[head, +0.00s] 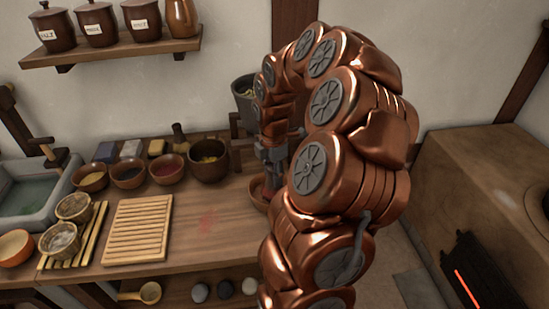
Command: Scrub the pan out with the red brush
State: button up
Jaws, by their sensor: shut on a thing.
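My gripper (269,172) points down at the right end of the wooden counter, partly hidden by my copper arm. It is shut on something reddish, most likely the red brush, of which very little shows. Below it is a round brown vessel, seemingly the pan (256,193), with only its left part visible. The gripper's tip is over or inside this vessel. I cannot tell whether the held thing touches the bottom. My arm hides the vessel's right side.
Several bowls (129,175) line the counter's back, with blocks and a dark brush-like thing (180,134) behind. A slatted board (138,229), a rack with cups (62,239) and a sink (45,190) are left. The counter's middle is clear, with a faint red mark. A stove (490,185) stands right.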

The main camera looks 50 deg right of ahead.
jog(key=shift+w+a+r+p, duration=0.15)
jog(key=shift+r+p, duration=0.15)
jog(key=shift+r, duration=0.6)
jog(key=shift+r+p, duration=0.7)
jog(key=shift+r, duration=1.1)
